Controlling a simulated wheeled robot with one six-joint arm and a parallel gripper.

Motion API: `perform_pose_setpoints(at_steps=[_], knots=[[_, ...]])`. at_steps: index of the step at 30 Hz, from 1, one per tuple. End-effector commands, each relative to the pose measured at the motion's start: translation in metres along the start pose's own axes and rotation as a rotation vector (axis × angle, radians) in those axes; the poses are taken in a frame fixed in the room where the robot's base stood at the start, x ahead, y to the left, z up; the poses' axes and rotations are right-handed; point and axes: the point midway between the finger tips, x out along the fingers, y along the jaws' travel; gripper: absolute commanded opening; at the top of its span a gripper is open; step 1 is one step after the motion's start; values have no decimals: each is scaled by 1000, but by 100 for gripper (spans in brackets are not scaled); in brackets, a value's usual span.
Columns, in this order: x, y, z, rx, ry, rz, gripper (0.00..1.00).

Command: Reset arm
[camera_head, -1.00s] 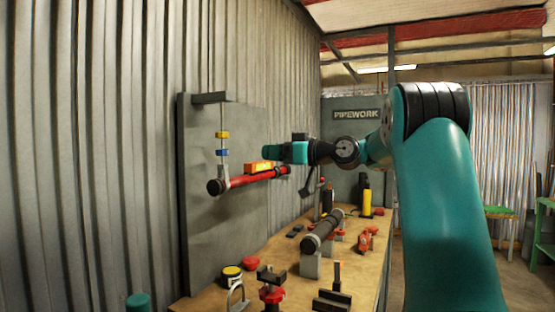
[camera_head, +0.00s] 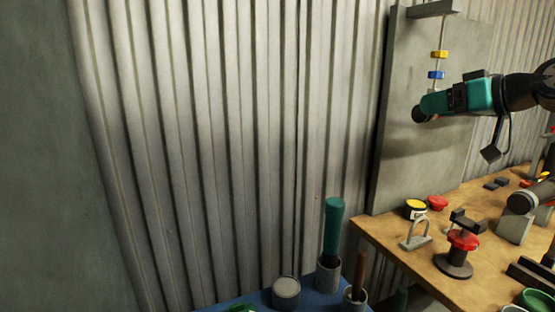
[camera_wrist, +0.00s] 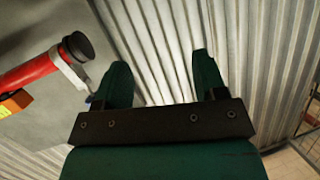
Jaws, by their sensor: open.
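My gripper (camera_wrist: 163,80) shows in the wrist view with its two green fingers spread apart and nothing between them. Corrugated wall lies beyond the fingertips. In the head view my arm reaches in from the right edge, its teal wrist in front of the grey wall panel (camera_head: 395,150); the fingers are hard to make out there. A red pipe (camera_wrist: 28,73) with a black end cap, held by a grey bracket, lies left of my gripper in the wrist view, apart from the fingers. An orange object (camera_wrist: 14,103) sits beside the pipe. My wrist mostly hides the pipe in the head view.
A wooden bench (camera_head: 400,262) at the right holds a red-wheeled valve (camera_head: 462,242), a yellow-topped tin (camera_head: 416,209), a red cap (camera_head: 437,202) and a dark pipe. A blue surface (camera_head: 325,280) with cups and a green-handled tool (camera_head: 333,225) stands lower centre.

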Motion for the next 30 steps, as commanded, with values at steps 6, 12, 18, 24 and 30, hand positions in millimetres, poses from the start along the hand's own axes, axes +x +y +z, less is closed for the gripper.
perform_pose_setpoints(at_steps=[6,12,18,24,30], knots=[[32,-154,92,64,-406,-151,65],[-12,-255,191,60,-780,-204,65],[-62,-291,252,29,-1012,-193,65],[-75,-296,266,21,-1066,-183,65],[-74,-296,265,22,-1064,-183,65]])
